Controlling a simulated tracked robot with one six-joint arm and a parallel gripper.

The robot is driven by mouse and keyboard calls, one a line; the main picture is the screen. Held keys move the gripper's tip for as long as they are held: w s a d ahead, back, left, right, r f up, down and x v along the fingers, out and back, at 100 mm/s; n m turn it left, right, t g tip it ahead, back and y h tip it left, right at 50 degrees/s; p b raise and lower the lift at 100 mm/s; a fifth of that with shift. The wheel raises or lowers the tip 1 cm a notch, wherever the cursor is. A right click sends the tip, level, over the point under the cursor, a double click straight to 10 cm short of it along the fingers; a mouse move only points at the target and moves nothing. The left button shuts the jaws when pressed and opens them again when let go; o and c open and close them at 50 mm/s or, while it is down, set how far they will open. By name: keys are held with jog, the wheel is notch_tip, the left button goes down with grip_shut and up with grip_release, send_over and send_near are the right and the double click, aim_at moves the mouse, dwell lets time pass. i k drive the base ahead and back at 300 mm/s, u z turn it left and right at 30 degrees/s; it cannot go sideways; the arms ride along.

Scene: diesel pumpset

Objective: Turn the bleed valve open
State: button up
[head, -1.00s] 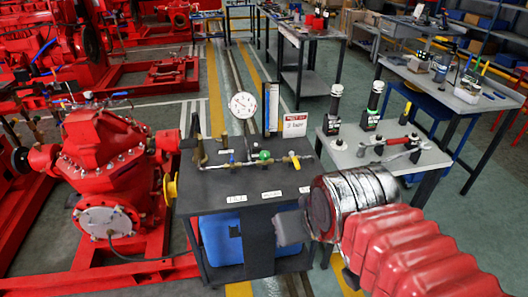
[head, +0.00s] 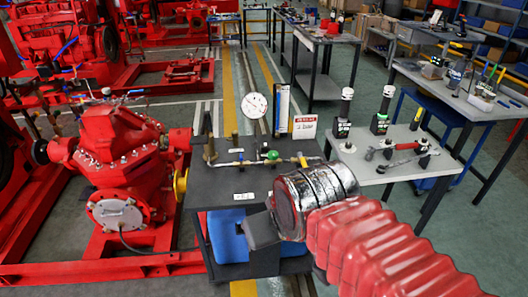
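A small black test bench (head: 222,180) carries a horizontal pipe run with a round white gauge (head: 255,106). My gripper (head: 262,231) is a dark grey block at the end of my red-sleeved arm, near the bench's front edge, apart from the valves. Its fingers are not clearly seen.
A sign reading "3 bar" (head: 305,127) stands behind the pipe. A red pump (head: 118,155) is close on the left. A grey table (head: 372,170) with wrenches (head: 395,152) and black-and-white handheld devices stands on the right. A blue box (head: 228,237) sits under the bench.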

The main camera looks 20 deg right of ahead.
aim_at(272, 155)
jog(key=i, duration=1)
